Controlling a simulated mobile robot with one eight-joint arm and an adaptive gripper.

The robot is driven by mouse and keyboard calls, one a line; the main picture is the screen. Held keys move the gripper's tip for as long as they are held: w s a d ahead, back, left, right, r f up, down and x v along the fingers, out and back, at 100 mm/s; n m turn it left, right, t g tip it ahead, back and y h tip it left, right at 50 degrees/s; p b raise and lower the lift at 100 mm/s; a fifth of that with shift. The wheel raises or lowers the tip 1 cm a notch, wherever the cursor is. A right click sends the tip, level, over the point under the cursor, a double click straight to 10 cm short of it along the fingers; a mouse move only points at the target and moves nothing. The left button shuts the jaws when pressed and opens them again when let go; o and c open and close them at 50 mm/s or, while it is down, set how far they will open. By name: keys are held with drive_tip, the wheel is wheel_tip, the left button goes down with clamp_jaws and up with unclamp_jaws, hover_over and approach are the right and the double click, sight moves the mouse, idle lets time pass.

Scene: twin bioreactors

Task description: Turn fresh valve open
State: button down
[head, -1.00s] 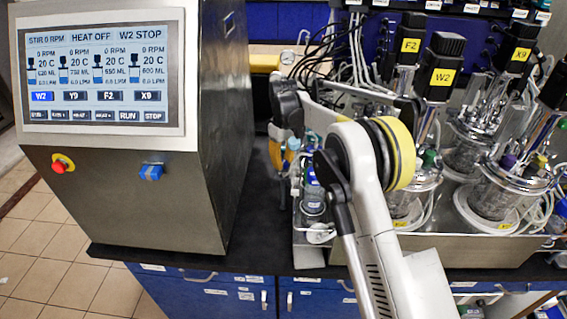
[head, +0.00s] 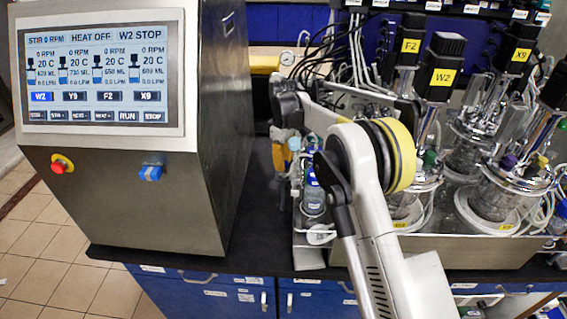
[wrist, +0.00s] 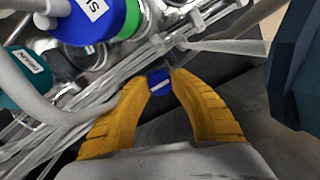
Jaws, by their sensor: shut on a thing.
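My gripper (wrist: 160,84) shows in the wrist view with two orange fingers closed around a small blue part with a pale stripe, likely the valve handle (wrist: 160,86). The fingertips sit on either side of it; its label and exact turn cannot be read. In the head view my gripper (head: 287,157) points down beside the left end of the bioreactor bench, partly hidden by my own arm. The blue part between the fingers cannot be made out there.
Blue-capped (wrist: 88,20) and teal-capped (wrist: 25,68) bottles and clear tubing crowd the wrist view's left. A control console (head: 130,215) with a screen stands left in the head view. Bioreactor vessels (head: 490,195) stand right. Dark bench top (head: 262,225) is bare between.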

drive_tip(key=c, duration=1.1)
unclamp_jaws()
wheel_tip(320, 180, up, 12)
